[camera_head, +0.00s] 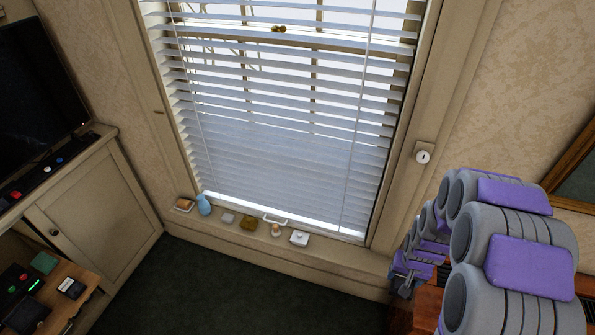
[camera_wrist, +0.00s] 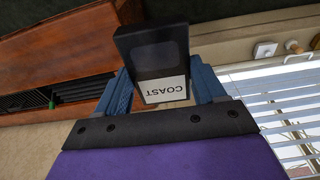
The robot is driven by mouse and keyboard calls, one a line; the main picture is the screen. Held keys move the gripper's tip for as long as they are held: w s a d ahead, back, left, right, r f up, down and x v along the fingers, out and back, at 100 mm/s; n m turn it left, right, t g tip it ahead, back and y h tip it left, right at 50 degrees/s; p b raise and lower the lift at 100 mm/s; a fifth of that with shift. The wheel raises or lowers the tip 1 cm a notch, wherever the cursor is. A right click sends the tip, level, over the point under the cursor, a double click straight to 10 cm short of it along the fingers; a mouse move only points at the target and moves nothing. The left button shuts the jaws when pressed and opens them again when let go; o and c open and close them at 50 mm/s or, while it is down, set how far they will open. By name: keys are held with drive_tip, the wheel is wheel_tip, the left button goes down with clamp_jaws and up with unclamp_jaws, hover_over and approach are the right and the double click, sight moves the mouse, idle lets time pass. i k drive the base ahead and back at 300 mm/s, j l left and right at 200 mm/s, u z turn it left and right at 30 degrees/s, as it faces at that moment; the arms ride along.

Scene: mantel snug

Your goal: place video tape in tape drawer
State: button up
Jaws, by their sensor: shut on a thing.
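The video tape (camera_wrist: 158,52) is black with a white label reading COAST, upside down in the wrist view. My gripper (camera_wrist: 161,88) is shut on it, one blue finger on each side. In the head view my gripper (camera_head: 404,279) is small at the end of my grey and purple arm, at the right; the tape cannot be made out there. At the lower left of the head view an open wooden drawer or tray (camera_head: 84,275) holds several small items, among them a dark case with a pale label (camera_head: 72,288). I cannot tell whether this is the tape drawer.
A window sill (camera_head: 225,231) with several small objects runs under the blinds (camera_head: 290,130). A cream cabinet (camera_head: 98,205) with a screen (camera_head: 38,85) stands at the left. Wooden furniture (camera_head: 425,308) is at the lower right. Dark green floor (camera_head: 230,290) between is clear.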

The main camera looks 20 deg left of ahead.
sight(28, 315)
drive_tip(key=j, duration=0.55)
drive_tip(key=i+j, duration=0.15)
drive_tip(key=j, duration=1)
drive_tip(key=i+j, duration=0.15)
drive_tip(key=j, duration=0.45)
drive_tip(key=j+u, duration=0.2)
drive_tip(key=j, duration=0.15)
drive_tip(key=i+j+u, duration=0.15)
drive_tip(key=j, duration=0.15)
drive_tip(key=i+j+u, duration=0.2)
drive_tip(key=j, duration=0.15)
drive_tip(key=j+u, duration=0.15)
drive_tip(key=j, duration=0.2)
drive_tip(key=u, duration=1.7)
